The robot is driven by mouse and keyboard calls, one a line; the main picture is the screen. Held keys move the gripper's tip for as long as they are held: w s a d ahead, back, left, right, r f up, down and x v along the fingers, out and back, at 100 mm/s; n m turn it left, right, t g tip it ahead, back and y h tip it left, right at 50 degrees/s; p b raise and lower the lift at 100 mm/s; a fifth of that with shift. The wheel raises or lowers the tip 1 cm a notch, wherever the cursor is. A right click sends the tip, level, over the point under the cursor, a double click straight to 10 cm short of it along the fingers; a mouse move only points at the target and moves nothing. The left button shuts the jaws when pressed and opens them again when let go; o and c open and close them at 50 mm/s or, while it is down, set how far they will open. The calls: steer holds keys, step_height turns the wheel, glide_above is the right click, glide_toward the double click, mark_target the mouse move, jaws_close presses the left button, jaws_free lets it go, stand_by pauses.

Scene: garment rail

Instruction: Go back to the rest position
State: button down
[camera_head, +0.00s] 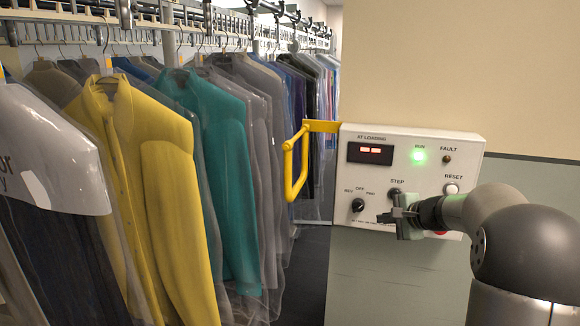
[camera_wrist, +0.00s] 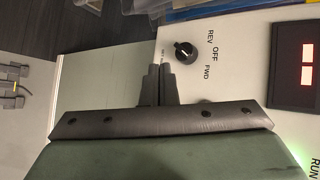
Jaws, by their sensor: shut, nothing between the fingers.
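My gripper (camera_head: 392,215) is in front of the lower part of the white control panel (camera_head: 408,177), near the STEP knob (camera_head: 395,192). Its fingers are shut with nothing between them. In the wrist view the shut fingers of my gripper (camera_wrist: 157,78) point toward the panel's lower edge, beside the REV/OFF/FWD knob (camera_wrist: 184,50). I cannot tell whether the fingertips touch the panel. A red button (camera_head: 440,233) is mostly hidden behind my gripper and wrist. The green RUN light (camera_head: 418,156) is lit, and the red display (camera_head: 371,152) is lit.
Garments in clear covers, including a yellow jacket (camera_head: 150,190) and a teal one (camera_head: 222,165), hang from the rail (camera_head: 180,28) at the left. A yellow handle (camera_head: 290,165) sticks out left of the panel. A dark floor strip (camera_head: 303,270) lies between garments and wall.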

steer(key=s+a+f+n+g, duration=0.2)
steer(key=s+a+n+g, duration=0.15)
steer(key=s+a, duration=0.55)
steer(key=s+a+f+n+g, duration=0.3)
steer(key=s+a+n, duration=0.3)
steer(key=s, duration=0.6)
steer(key=s+f+n+g+h, duration=0.2)
steer(key=s+n, duration=0.1)
steer(key=s, duration=0.6)
steer(key=s+f+n+g+h, duration=0.1)
steer(key=s+f+n+h, duration=0.2)
steer(key=s, duration=0.7)
steer(key=shift+a+f+g, duration=0.3)
steer(key=shift+f+g, duration=0.05)
stand_by(0.6)
